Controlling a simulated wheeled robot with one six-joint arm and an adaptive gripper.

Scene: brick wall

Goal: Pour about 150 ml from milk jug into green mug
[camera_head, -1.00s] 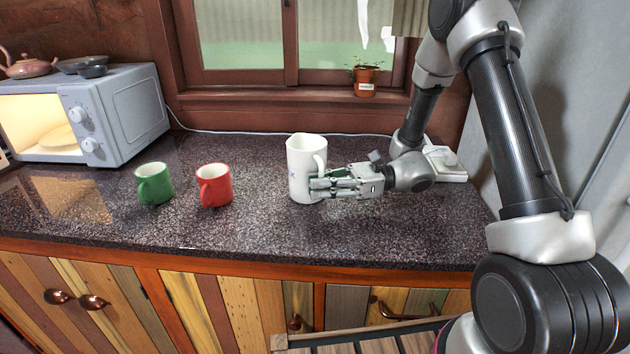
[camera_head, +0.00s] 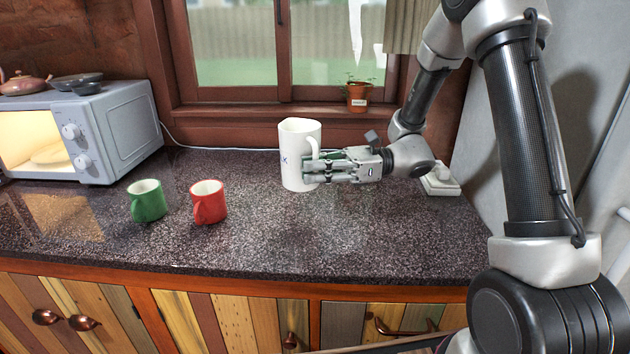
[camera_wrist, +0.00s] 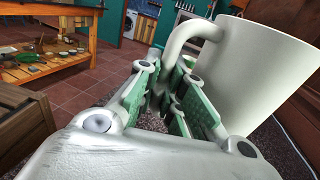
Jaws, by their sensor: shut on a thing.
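The white milk jug (camera_head: 297,160) is upright at the middle of the counter, and its bottom looks raised a little above the surface. My gripper (camera_head: 318,167) is shut on the jug's handle from the right. In the wrist view the green-padded fingers (camera_wrist: 170,98) close around the handle, with the jug (camera_wrist: 255,75) filling the right side. The jug's contents are hidden. The green mug (camera_head: 147,202) stands upright on the counter at the left, well apart from the jug.
A red mug (camera_head: 208,202) stands between the green mug and the jug. A microwave (camera_head: 105,130) is at the left back. A potted plant (camera_head: 358,97) sits on the windowsill, and a white cable runs along the wall. The counter's front middle (camera_head: 270,240) is clear.

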